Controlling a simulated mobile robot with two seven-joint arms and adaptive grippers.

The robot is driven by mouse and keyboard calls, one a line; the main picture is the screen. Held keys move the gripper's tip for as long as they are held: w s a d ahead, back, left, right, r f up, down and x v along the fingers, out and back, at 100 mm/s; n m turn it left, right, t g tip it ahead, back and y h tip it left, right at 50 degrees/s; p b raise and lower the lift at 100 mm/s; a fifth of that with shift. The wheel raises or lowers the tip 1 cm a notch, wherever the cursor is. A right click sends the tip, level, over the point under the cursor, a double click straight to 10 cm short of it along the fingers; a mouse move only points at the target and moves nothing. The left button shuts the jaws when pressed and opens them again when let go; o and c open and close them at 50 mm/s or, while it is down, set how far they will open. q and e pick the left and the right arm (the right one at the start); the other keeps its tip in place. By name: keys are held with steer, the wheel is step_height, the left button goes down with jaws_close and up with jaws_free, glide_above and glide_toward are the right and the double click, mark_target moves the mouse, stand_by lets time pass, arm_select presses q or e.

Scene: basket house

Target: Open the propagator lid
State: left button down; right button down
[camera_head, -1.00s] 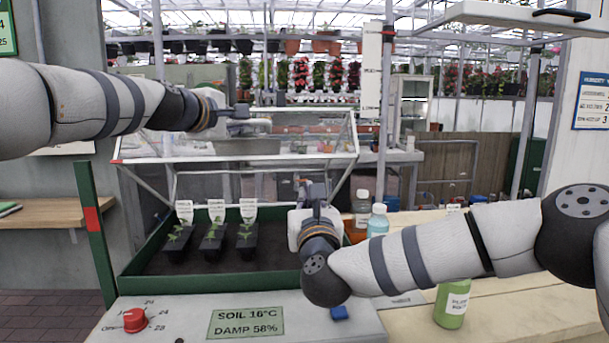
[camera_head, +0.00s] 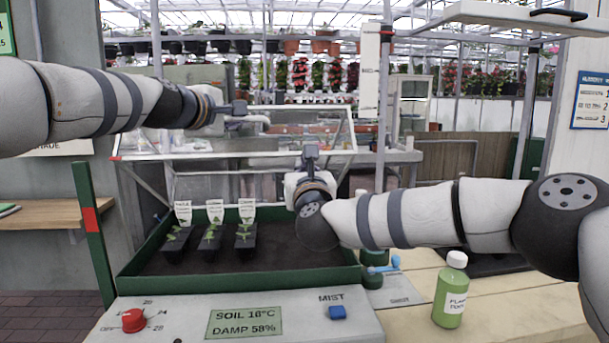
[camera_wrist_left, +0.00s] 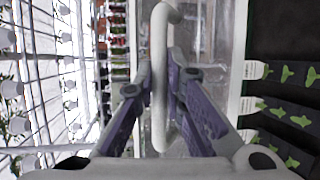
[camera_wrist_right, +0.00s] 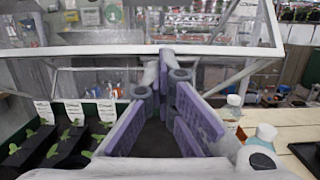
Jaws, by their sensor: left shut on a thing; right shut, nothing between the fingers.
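The propagator is a green tray (camera_head: 240,280) of dark soil. Its clear, white-framed lid (camera_head: 235,155) stands raised and tilted above it, with the front edge lifted. My left gripper (camera_head: 240,110) is shut on the lid's white handle (camera_head: 255,119); the left wrist view shows the handle (camera_wrist_left: 159,80) between the fingers. My right gripper (camera_head: 311,153) is shut and empty, close to the lid's front edge near its right end. In the right wrist view its fingertips (camera_wrist_right: 166,65) overlap the lid's edge bar (camera_wrist_right: 100,50); I cannot tell whether they touch.
Several labelled seedlings (camera_head: 210,237) stand in black pots at the tray's left. The control panel (camera_head: 290,318) is in front. A green bottle (camera_head: 450,290) stands on the wooden bench at the right. Other bottles (camera_wrist_right: 263,138) stand right of the tray, partly hidden by my right arm.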

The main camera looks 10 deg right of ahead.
arm_select(q)
steer(key=shift+s+d+f, duration=0.1)
steer(key=shift+d+f, duration=0.15)
steer(key=shift+f, duration=0.4)
arm_select(e)
steer(key=shift+d+r, duration=0.15)
steer(key=shift+r, duration=0.4)
arm_select(q)
steer(key=c, duration=1.9)
jaws_free()
steer(key=shift+o, duration=1.2)
steer(key=shift+a+f, duration=0.1)
steer(key=shift+a, duration=0.15)
arm_select(e)
steer(key=shift+w+a, duration=0.1)
steer(key=shift+a, duration=0.15)
arm_select(q)
steer(key=shift+a, duration=0.1)
arm_select(e)
steer(key=shift+f, duration=0.15)
